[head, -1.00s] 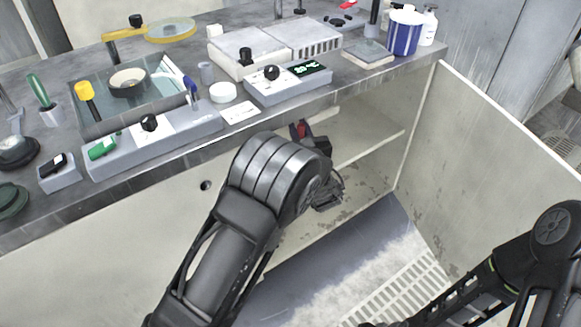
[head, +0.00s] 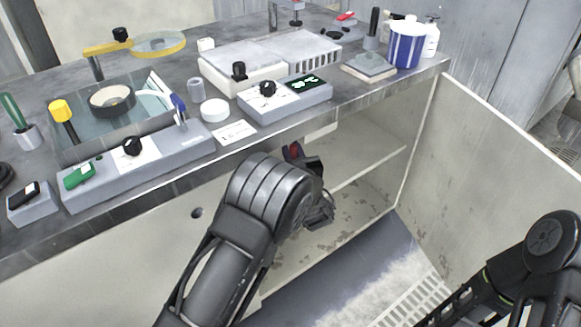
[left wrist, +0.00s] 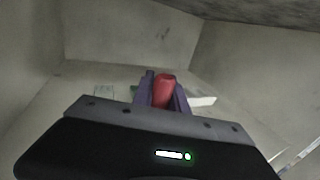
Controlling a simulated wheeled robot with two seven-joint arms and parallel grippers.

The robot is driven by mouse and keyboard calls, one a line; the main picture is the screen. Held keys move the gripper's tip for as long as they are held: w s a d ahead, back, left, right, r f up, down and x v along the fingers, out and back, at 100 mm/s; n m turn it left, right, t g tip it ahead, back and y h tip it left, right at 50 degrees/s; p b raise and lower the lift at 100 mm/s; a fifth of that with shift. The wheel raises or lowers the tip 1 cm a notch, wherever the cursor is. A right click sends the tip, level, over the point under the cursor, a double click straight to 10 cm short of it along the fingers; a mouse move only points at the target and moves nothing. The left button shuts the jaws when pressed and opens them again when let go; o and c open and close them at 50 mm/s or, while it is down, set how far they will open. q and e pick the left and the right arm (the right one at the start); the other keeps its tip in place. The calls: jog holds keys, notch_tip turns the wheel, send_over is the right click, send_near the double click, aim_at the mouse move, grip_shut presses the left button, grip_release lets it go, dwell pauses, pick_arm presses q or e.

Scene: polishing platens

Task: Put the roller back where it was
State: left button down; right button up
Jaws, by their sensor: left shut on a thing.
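My left arm reaches from the bottom of the head view into the open cabinet under the bench. My left gripper (left wrist: 163,97) is shut on a red rounded thing (left wrist: 164,87), which stands up between its fingers in the left wrist view. A bit of red (head: 293,150) also shows in the head view just beyond the arm. I see only this part, so I cannot tell its whole shape or whether it is the roller. My right arm is at the lower right of the head view, its gripper out of frame.
The bench (head: 190,165) above carries a glass-plated tray, control boxes, a white puck (head: 214,110) and a blue-striped tub (head: 404,45). The cabinet has a shelf (head: 370,170) and a side panel (head: 490,160) at right. Pale flat items lie inside, behind the gripper.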

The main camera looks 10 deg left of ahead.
pick_arm(q)
jog(key=shift+f+b, duration=1)
jog(key=shift+f, duration=1.55)
jog(key=shift+f, duration=0.15)
jog(key=c, duration=1.3)
grip_release()
